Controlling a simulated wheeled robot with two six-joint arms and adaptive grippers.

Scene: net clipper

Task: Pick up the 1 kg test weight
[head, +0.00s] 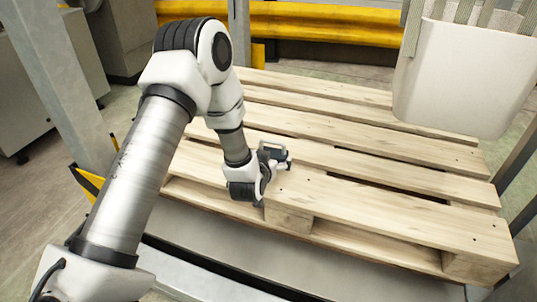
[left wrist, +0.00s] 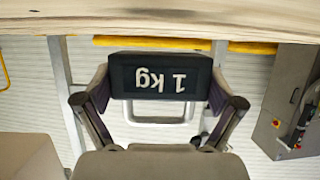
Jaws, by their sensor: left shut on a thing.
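The 1 kg test weight (left wrist: 160,76) is a dark block with a white "1 kg" label, upside down in the left wrist view. A pale loop handle shows below the label there. My left gripper (left wrist: 160,92) is shut on the block, with one finger at each side. In the head view my left gripper (head: 276,164) is over the near part of the wooden pallet (head: 400,207). The weight is small there and partly hidden by the gripper. I cannot tell whether it touches the planks. My right gripper is not in view.
A large white bin-like container with straps (head: 455,80) is at the upper right, above the pallet's far corner. A grey post (head: 58,75) stands at the left. A yellow barrier (head: 330,22) runs along the back. The pallet's right part is clear.

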